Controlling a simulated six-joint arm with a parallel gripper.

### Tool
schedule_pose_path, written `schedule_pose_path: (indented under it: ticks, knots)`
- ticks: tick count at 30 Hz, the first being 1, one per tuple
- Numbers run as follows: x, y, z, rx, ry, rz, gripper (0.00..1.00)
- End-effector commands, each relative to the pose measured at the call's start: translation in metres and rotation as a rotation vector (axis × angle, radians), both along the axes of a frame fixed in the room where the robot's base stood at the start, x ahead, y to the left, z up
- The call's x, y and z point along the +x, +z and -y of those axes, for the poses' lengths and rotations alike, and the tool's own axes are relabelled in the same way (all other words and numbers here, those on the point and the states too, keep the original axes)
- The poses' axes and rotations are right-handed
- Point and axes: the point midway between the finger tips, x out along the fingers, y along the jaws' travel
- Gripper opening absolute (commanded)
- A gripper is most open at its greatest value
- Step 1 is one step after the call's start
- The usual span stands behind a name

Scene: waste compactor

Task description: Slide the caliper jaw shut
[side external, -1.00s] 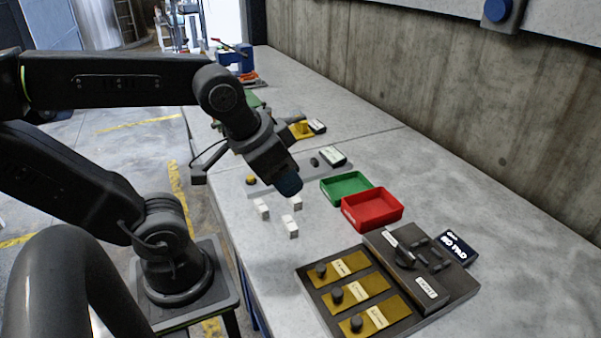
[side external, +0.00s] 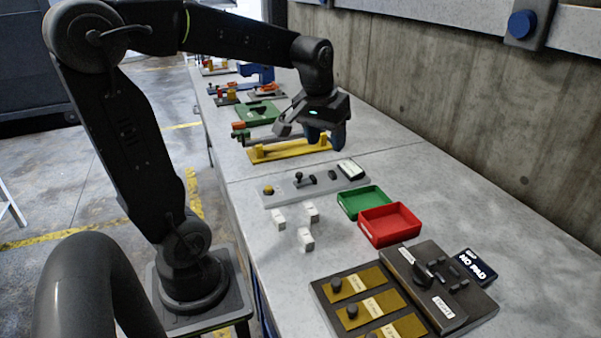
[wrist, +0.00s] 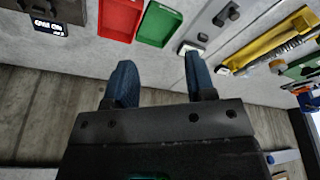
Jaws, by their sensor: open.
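No part is plainly readable as a caliper jaw. A yellow fixture (side external: 290,153) with upright yellow end pieces lies on the bench in the side view. In the wrist view the yellow fixture (wrist: 262,48) carries a grey, coiled-looking bar, at the upper right. My gripper (side external: 326,138) is above the bench at the right end of this fixture and hides part of it. In the wrist view my gripper (wrist: 160,75) shows two blue fingers apart with nothing between them. The fixture lies to the right of the fingers there, and I see no contact.
A grey panel (side external: 283,192) with small knobs, a green tray (side external: 362,200) and a red tray (side external: 390,224) lie nearer the side camera. Several white blocks (side external: 305,240) stand left of the trays. A green fixture (side external: 257,112) lies farther back. A concrete wall (side external: 450,110) bounds the right.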

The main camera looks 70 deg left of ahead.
Motion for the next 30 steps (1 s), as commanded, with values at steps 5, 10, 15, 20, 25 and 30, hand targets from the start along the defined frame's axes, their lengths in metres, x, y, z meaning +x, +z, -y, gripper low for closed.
schedule_pose_path:
  ticks: [5,10,15,20,25,30]
  knots:
    - [0.026,-0.025,-0.096,-0.075,0.291,-0.102,0.5]
    - [0.027,-0.051,-0.166,-0.132,0.491,-0.163,0.5]
    - [0.022,-0.066,-0.198,-0.161,0.581,-0.191,0.5]
    - [0.021,-0.077,-0.201,-0.165,0.592,-0.195,0.5]
    - [0.021,-0.106,-0.2,-0.166,0.59,-0.197,0.5]
    - [0.021,-0.142,-0.2,-0.166,0.589,-0.198,0.5]
